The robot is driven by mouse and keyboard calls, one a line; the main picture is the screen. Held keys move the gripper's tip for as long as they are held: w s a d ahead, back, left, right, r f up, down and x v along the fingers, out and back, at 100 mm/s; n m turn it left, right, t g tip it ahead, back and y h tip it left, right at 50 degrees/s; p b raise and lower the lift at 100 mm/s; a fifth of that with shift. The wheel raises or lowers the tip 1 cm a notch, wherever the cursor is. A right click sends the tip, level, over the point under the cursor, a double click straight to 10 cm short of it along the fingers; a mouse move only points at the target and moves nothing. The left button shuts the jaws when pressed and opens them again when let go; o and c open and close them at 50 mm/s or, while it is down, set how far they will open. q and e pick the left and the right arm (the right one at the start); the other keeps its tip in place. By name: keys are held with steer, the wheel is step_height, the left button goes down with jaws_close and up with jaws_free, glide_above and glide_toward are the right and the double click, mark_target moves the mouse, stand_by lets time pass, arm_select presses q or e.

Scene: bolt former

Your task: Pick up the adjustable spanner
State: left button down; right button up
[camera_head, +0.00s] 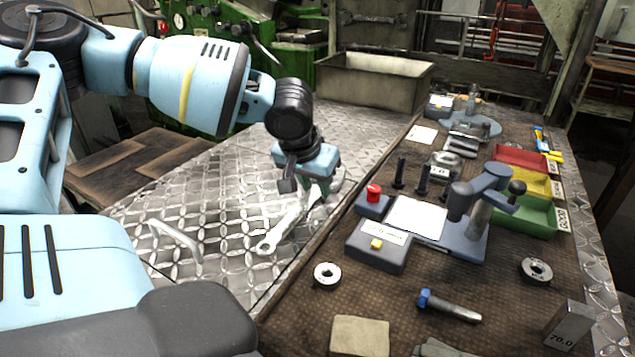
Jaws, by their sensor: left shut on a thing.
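The adjustable spanner (275,238) is a silvery tool on the diamond-plate metal surface (235,220) left of the bench mat. Its ring-holed handle end points toward the lower left and its head end lies to the upper right, partly hidden by my gripper. My left gripper (318,192) comes down from above and is shut on the spanner near its head. I cannot tell whether the spanner is clear of the plate. My right gripper is not in view.
On the brown mat (300,315) are a grey box with a red button (374,192), a bench press (480,205), a ring (327,274) and a blue-headed bolt (450,305). Red, yellow and green bins (525,215) stand at right. A metal bin (375,82) stands behind.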

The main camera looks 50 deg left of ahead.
mark_target(312, 194)
arm_select(q)
steer(key=shift+r, duration=0.15)
steer(key=shift+w+r, duration=0.1)
steer(key=shift+r, duration=0.2)
steer(key=v, duration=0.3)
steer(key=shift+a+r, duration=0.15)
steer(key=shift+r, duration=0.1)
steer(key=s+p, duration=0.1)
steer(key=s, duration=0.2)
steer(key=s+r+p, duration=0.1)
steer(key=s, duration=0.2)
steer(key=s+p, duration=0.2)
steer(key=s, duration=0.2)
steer(key=shift+d+r, duration=0.15)
steer(key=shift+d, duration=0.1)
steer(key=shift+s+p, duration=1)
steer(key=shift+s, duration=1.5)
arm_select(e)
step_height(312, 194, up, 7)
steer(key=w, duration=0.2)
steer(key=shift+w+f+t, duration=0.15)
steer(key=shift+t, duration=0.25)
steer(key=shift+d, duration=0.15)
